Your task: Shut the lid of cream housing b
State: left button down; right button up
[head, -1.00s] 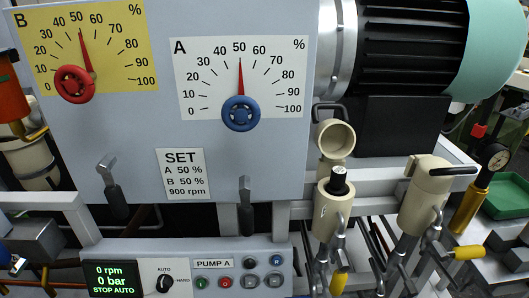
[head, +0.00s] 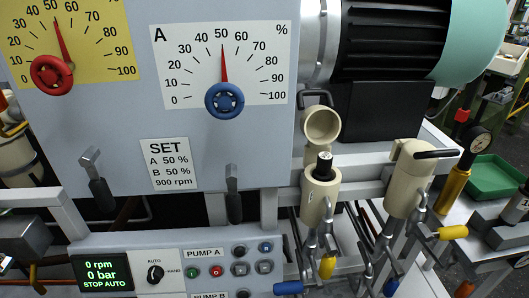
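Two cream housings stand at the right of the panel. The left cream housing (head: 318,200) is open at the top, and a dark cylinder with a pale end (head: 324,162) sticks up out of it. Its round cream lid (head: 322,124) is swung up behind it, with its hollow side facing me. The right cream housing (head: 405,190) has its lid (head: 415,150) down on top, with a black handle (head: 437,154) pointing right. I cannot read a letter on either housing, so I cannot tell which is b. Neither of my grippers shows.
Pipes and levers with yellow handles (head: 452,232) and blue handles (head: 288,287) crowd below the housings. The grey panel (head: 120,120) with dials stands to the left. A motor (head: 400,40) sits above and behind. A green tray (head: 492,177) lies at the right.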

aim_at(320, 124)
jog(key=u, duration=1.55)
jog(key=k, duration=0.9)
jog(key=z, duration=1.45)
